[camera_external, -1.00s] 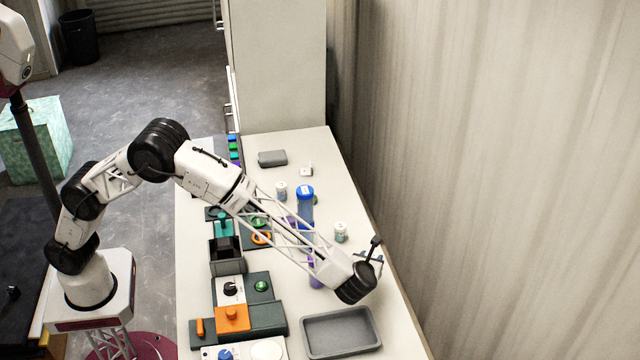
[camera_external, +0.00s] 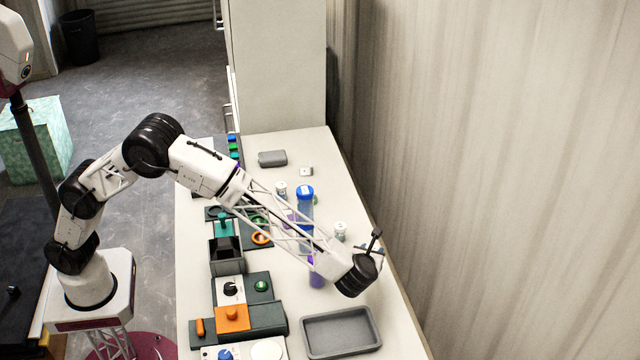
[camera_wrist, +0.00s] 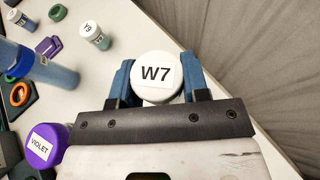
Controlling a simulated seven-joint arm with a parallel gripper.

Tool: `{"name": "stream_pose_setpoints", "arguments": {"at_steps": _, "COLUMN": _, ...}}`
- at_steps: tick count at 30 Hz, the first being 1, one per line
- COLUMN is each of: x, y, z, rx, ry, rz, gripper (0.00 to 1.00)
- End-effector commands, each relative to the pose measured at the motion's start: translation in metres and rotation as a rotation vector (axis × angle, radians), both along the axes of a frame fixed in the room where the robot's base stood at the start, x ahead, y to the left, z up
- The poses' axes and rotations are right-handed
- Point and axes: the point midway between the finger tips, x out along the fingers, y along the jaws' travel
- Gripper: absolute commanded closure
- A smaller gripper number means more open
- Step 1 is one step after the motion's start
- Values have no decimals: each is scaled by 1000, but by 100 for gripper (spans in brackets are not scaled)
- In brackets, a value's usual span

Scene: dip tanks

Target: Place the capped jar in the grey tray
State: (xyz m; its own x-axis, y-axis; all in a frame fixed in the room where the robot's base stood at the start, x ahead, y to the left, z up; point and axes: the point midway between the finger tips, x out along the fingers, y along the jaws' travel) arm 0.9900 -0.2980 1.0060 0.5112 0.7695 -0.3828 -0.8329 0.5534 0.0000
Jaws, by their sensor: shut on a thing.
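A capped jar with a white lid marked "W7" (camera_wrist: 157,77) is between the blue fingers of my gripper (camera_wrist: 158,85) in the wrist view. The gripper is shut on it. In the external view my gripper (camera_external: 372,250) is mostly hidden behind my wrist, and I cannot make out the held jar there. The grey tray (camera_external: 306,350) lies empty at the near end of the bench, below and in front of my wrist in the picture.
A jar marked "Y9" (camera_wrist: 95,35) and a violet-capped container (camera_wrist: 45,146) stand near the gripper. A tall blue-capped tube (camera_external: 305,205) stands mid-bench. Dip-tank stations with an orange block (camera_external: 232,318) line the left side. The wall is close on the right.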

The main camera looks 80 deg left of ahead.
Motion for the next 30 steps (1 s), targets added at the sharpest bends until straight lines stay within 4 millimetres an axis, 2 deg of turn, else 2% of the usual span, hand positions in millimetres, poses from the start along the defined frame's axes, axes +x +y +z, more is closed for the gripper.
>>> {"name": "stream_pose_setpoints", "arguments": {"at_steps": 5, "x": -6, "y": -11, "z": 1, "rx": 1, "ry": -1, "rz": -18, "gripper": 86}}
{"name": "stream_pose_setpoints", "arguments": {"at_steps": 11, "x": -26, "y": -42, "z": 3, "rx": 1, "ry": -1, "rz": -77, "gripper": 86}}
{"name": "stream_pose_setpoints", "arguments": {"at_steps": 24, "x": -104, "y": -145, "z": 7, "rx": 1, "ry": -2, "rz": -283, "gripper": 86}}
{"name": "stream_pose_setpoints", "arguments": {"at_steps": 30, "x": -130, "y": -172, "z": 7, "rx": 0, "ry": 0, "rz": -344, "gripper": 86}}
